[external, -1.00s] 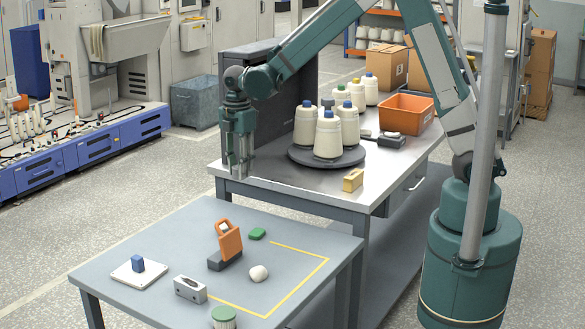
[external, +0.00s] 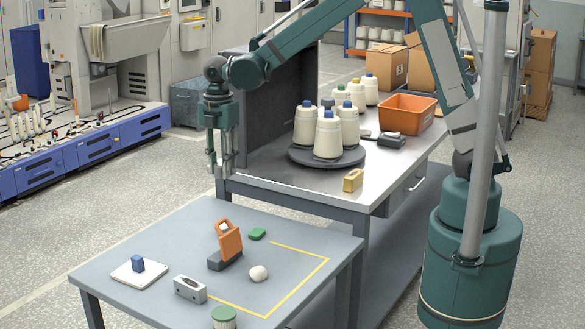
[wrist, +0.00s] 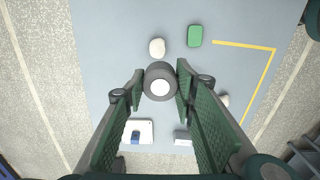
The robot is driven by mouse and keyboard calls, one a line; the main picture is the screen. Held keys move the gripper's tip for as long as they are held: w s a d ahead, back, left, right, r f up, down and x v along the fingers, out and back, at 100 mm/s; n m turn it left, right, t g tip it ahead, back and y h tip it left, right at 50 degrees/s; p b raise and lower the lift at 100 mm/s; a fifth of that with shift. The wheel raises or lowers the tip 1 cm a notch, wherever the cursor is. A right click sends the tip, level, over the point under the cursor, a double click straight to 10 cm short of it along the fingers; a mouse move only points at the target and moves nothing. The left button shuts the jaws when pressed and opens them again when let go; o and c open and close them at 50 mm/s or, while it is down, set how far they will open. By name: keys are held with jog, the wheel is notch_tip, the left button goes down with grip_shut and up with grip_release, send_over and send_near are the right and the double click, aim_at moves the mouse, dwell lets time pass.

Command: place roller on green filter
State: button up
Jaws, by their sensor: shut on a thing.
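My gripper (wrist: 160,88) is shut on a dark grey roller (wrist: 157,70) with a pale round end, seen end-on between the fingertips in the wrist view. In the external view my gripper (external: 219,170) points down above the far edge of the front table; the roller cannot be made out there. A short pale, ribbed cylinder with a green top (external: 223,315), which looks like the green filter, stands upright at the table's front edge, partly cut off by the frame. My gripper is well apart from it. A small green block (external: 257,234) lies farther back, also in the wrist view (wrist: 195,35).
On the front table (external: 180,235) are an orange piece (external: 230,242) on a grey block, a white ball (external: 258,273), a grey-white block (external: 190,289) and a plate with a blue block (external: 138,264). The yellow-lined area is mostly clear. Bobbins (external: 328,137) stand behind.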

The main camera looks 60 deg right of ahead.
jog(key=s+a+n, duration=0.2)
jog(key=s+a, duration=0.3)
jog(key=a, duration=0.8)
jog(key=n+p, duration=0.3)
jog(key=n, duration=0.2)
send_over(224, 312)
jog(key=shift+a+f, duration=0.1)
jog(key=shift+f, duration=2.4)
jog(key=shift+f, duration=0.15)
jog(key=shift+f+b, duration=0.5)
jog(key=shift+f, duration=2.5)
jog(key=shift+f, duration=1.9)
